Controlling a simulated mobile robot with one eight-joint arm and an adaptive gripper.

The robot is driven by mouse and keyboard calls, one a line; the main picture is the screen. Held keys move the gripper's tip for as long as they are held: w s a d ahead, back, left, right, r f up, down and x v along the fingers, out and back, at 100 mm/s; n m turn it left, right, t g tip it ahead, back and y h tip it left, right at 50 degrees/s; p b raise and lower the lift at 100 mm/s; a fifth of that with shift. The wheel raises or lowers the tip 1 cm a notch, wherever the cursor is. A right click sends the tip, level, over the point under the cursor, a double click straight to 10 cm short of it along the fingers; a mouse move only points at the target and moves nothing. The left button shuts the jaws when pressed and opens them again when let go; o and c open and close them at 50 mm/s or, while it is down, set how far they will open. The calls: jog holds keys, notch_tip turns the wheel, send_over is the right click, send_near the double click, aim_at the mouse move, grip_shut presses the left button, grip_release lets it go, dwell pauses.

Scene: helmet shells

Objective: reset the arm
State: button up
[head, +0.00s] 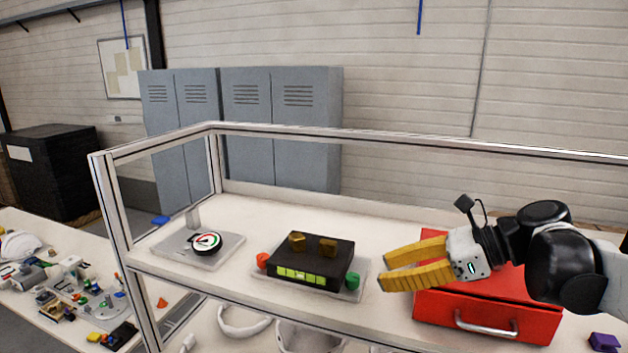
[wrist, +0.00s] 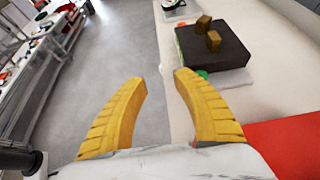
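My gripper (head: 384,268) has yellow ribbed fingers and hangs in front of the red box at the right of the shelf in the head view. My black and white arm reaches in from the right edge. In the wrist view the two fingers of my gripper (wrist: 160,78) stand apart with nothing between them, so it is open and empty. Past the fingertips lie the grey floor and the shelf's edge. The fingers cover part of the red box (head: 500,318) in the head view; a red corner also shows in the wrist view (wrist: 285,145).
A black box (head: 335,262) with gold blocks on top stands on a tray left of my gripper. A dial gauge (head: 206,243) sits further left. Metal rails (head: 400,137) frame the shelf. White shells (head: 300,338) lie below. A cluttered table (head: 70,300) stands at left.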

jog(key=s+d+f+n+t+h, duration=0.25)
jog(key=s+f+n+h, duration=0.4)
jog(key=n, duration=0.45)
jog(key=s+d+f+n+t+h, duration=0.1)
jog(key=s+d+f+n+h, duration=0.3)
jog(key=s+f+n, duration=0.55)
notch_tip(320, 180, down, 35)
jog(key=w+a+n+b, duration=0.1)
jog(key=b, duration=3.7)
jog(key=shift+w+a+r+h, duration=0.15)
jog(key=shift+w+a+h, duration=0.05)
jog(key=shift+h, duration=0.25)
jog(key=shift+n+g, duration=0.25)
